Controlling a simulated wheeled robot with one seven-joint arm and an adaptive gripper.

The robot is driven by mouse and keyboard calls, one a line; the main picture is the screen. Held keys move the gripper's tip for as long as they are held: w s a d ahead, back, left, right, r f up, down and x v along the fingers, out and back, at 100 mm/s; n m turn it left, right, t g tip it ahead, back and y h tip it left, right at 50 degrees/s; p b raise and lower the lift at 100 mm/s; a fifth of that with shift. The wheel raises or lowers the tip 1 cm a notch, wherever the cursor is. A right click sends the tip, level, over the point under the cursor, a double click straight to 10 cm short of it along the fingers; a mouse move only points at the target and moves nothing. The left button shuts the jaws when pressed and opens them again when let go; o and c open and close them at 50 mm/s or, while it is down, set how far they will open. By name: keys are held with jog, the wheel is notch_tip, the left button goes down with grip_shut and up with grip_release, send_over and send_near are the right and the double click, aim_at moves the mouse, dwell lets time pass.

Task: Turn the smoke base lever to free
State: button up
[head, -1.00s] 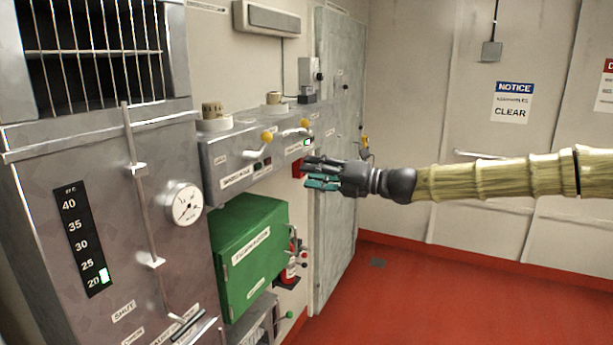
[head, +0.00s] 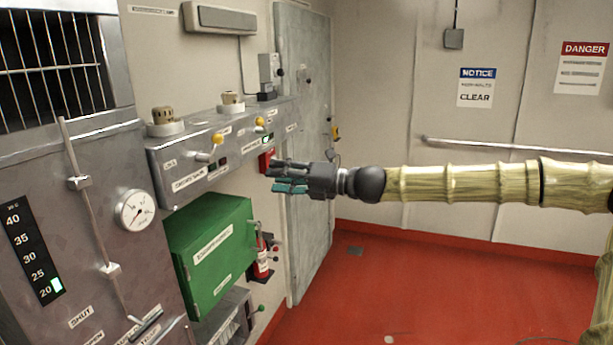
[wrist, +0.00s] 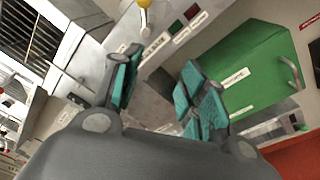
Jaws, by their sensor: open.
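A grey metal box (head: 180,165) on the wall carries two levers with yellow knobs. The nearer lever has its knob (head: 217,139) raised at the front, beside a dark reddish indicator (head: 222,162). The farther lever has its knob (head: 259,121) near a lit green indicator (head: 266,139). The labels are too blurred to tell which is the smoke base lever. My gripper (head: 276,179) is open and empty, in front of and below the box's far end, apart from both levers. In the wrist view one yellow knob (wrist: 145,3) shows at the top edge, beyond my gripper (wrist: 155,88).
A green box (head: 212,250) hangs below the levers. A red extinguisher (head: 261,262) and a small red box (head: 266,160) are beyond it. A steel cabinet with a gauge (head: 137,209) stands at the left. The red floor (head: 420,290) is clear at the right.

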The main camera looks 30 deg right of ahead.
jog(key=s+a+f+n+g+h+b, duration=0.25)
jog(key=s+a+f+n, duration=0.2)
jog(key=f, duration=0.95)
jog(key=s+a+f+n+g+h+b, duration=0.1)
jog(key=s+a+f+n+g+h, duration=0.3)
jog(key=f, duration=1.1)
jog(key=s+a+f+n+g+h+b, duration=0.15)
jog(key=s+a+f+n, duration=0.35)
jog(key=f, duration=0.9)
jog(key=s+f+n+g+h+b, duration=0.2)
jog(key=s+f+n, duration=0.45)
jog(key=f, duration=0.35)
jog(key=s+f+n+g+h+b, duration=0.1)
jog(key=s+f+n+g, duration=0.1)
jog(key=s+f+n, duration=0.45)
jog(key=s+a+f+n+b, duration=0.1)
jog(key=s+a+f+n, duration=0.1)
jog(key=s+f+n, duration=0.4)
jog(key=s+a+f+n+g+h+b, duration=0.1)
jog(key=s+f+n, duration=0.5)
jog(key=s, duration=0.8)
jog(key=shift+s+a+f+n+b, duration=0.15)
jog(key=shift+a+f+n+b, duration=0.2)
jog(key=shift+a+f+b, duration=0.5)
